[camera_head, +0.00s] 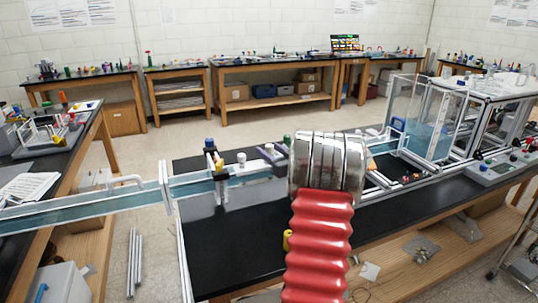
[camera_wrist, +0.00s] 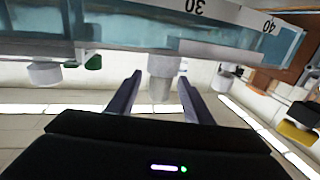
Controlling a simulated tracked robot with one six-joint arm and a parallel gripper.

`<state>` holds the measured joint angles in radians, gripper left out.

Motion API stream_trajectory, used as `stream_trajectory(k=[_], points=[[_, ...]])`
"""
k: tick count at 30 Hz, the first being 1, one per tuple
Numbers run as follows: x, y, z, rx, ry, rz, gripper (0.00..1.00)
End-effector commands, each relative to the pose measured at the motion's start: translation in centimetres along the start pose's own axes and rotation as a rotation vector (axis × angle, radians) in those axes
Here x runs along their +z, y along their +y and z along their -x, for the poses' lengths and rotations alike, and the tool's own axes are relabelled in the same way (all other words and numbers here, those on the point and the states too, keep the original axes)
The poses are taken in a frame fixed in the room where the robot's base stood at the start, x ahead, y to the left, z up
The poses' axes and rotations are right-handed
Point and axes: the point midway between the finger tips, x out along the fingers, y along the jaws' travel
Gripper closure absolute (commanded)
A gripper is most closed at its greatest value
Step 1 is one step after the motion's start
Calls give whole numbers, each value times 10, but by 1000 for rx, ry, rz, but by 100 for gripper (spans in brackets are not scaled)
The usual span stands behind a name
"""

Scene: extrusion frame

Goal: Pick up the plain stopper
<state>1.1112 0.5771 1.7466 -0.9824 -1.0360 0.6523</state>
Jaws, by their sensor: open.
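In the wrist view, my gripper (camera_wrist: 160,77) is open, with one dark finger on each side of a pale grey, unmarked stopper (camera_wrist: 162,67). The stopper is stepped, with a wider part against the clear channel (camera_wrist: 130,30) and a narrower part below it in the picture. A gap shows between it and each finger. In the head view, a white-topped piece (camera_head: 241,157) stands at the channel (camera_head: 190,185); I cannot tell whether it is the same stopper. My gripper is not visible in the head view.
In the wrist view, a white knob (camera_wrist: 45,72) and a green one (camera_wrist: 93,62) are left of the stopper. In the head view, a blue-topped piece (camera_head: 209,143) and a green-topped piece (camera_head: 286,140) are near the channel. The black bench top (camera_head: 225,255) has bare room in front.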

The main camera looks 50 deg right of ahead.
Motion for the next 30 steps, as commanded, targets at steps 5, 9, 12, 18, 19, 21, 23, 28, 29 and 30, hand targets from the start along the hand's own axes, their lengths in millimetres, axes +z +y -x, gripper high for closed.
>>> stream_trajectory(k=[5,9,12,18,19,21,23,28,29,30], points=[[0,0,0,0,0,0,54],[0,0,0,0,0,0,63],[0,0,0,0,0,0,70],[0,0,0,0,0,0,84],[0,0,0,0,0,0,86],[0,0,0,0,0,0,91],[0,0,0,0,0,0,95],[0,0,0,0,0,0,98],[0,0,0,0,0,0,98],[0,0,0,0,0,0,98]])
